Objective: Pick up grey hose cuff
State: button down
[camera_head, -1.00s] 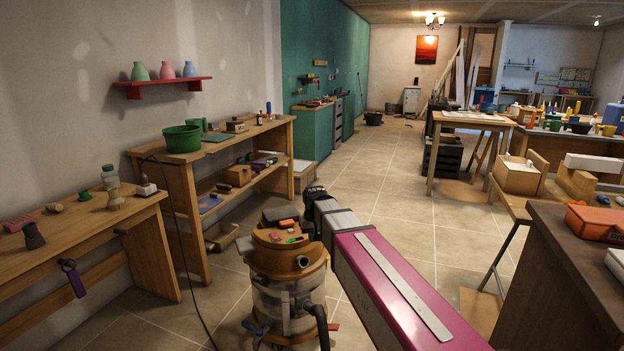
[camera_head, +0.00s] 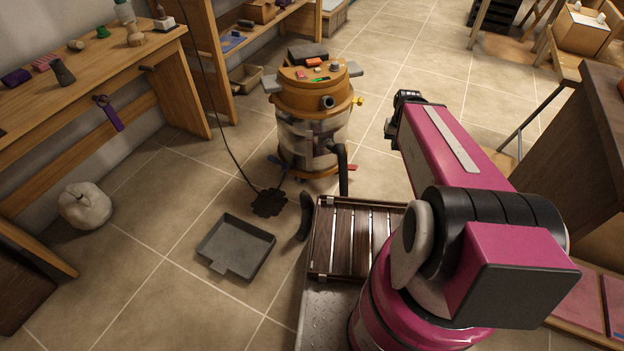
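Two small grey things could be the grey hose cuff, and I cannot tell for sure which is. A dark grey tapered piece (camera_head: 62,72) stands on the wooden bench at the upper left. A small grey round piece (camera_head: 335,66) sits on the orange lid of the shop vacuum (camera_head: 312,110), near red, pink and green bits. My magenta arm reaches forward at the right, its black far joint just right of the vacuum. My gripper's fingers do not show.
The wooden bench (camera_head: 165,42) also carries a purple block and several small pieces. A grey dustpan-like tray (camera_head: 237,247), a white pumpkin shape (camera_head: 85,206) and a dark cord (camera_head: 235,158) lie on the floor. A dark counter (camera_head: 590,150) stands right. Tiles between bench and vacuum are mostly clear.

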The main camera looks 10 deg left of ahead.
aim_at(306, 217)
jog(key=k+l, duration=0.2)
jog(key=k+j+z, duration=0.2)
jog(key=k+j, duration=0.35)
jog(key=k+j+z, duration=0.2)
jog(key=k+j, duration=0.4)
jog(key=k+j+z, duration=0.2)
jog(key=k+j, duration=0.3)
jog(key=k, duration=0.15)
jog(key=i, duration=0.45)
